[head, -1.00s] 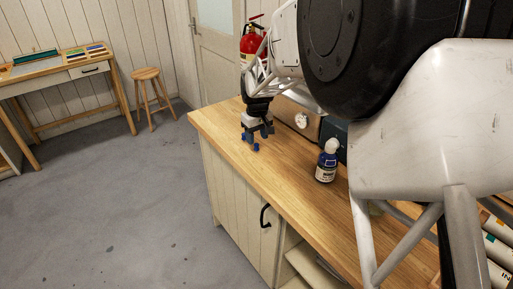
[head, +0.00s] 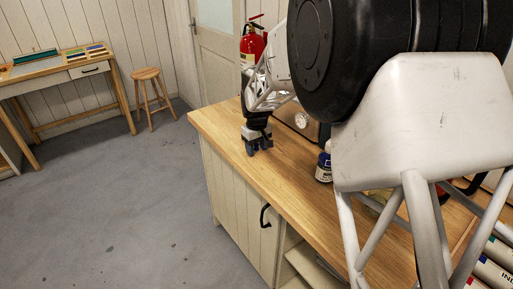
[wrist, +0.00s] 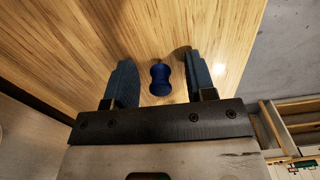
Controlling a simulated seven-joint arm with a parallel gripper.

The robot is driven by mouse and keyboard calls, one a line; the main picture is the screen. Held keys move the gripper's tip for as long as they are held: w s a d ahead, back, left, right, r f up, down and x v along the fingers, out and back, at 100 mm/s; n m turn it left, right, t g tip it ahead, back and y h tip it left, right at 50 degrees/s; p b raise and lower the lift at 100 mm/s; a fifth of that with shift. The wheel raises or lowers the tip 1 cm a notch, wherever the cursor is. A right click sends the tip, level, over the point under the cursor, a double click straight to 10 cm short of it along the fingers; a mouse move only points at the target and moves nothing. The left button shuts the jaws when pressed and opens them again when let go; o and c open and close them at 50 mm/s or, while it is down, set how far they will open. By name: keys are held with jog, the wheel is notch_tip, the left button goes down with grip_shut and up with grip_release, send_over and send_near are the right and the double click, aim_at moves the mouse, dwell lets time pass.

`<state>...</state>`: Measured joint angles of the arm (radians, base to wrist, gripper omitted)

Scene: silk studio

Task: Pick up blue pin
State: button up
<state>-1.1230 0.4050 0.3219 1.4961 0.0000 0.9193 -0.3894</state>
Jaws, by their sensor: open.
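The blue pin (wrist: 160,79) shows in the wrist view on the wooden worktop (wrist: 75,40), between the two fingers of my gripper (wrist: 159,72). It has a narrow waist and a thin metal tip at its far end. My gripper is open, with a gap between each blue-grey finger and the pin. In the head view my gripper (head: 257,149) is low at the front edge of the worktop, and the pin cannot be made out there, hidden at or behind the fingers.
A beige box with a round dial (head: 301,119) stands behind my gripper. The worktop's front edge is close. A red fire extinguisher (head: 252,47) is by the door.

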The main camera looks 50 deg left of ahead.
jog(key=shift+c, duration=0.3)
grip_shut()
dwell(0.3)
jog(key=shift+r, duration=0.15)
jog(key=shift+r, duration=0.75)
notch_tip(320, 180, up, 2)
jog(key=shift+r, duration=0.1)
jog(key=s+d, duration=0.2)
jog(key=d, duration=0.2)
jog(key=s+d, duration=0.2)
jog(key=d, duration=0.2)
jog(key=s+d+r, duration=0.1)
jog(key=s+d, duration=0.1)
jog(key=d, duration=0.2)
jog(key=shift+s+d, duration=0.2)
jog(key=shift+d, duration=0.1)
jog(key=shift+s+d+r, duration=0.15)
jog(key=shift+s+d, duration=0.2)
jog(key=shift+d, duration=0.3)
jog(key=shift+s+d+r, duration=0.1)
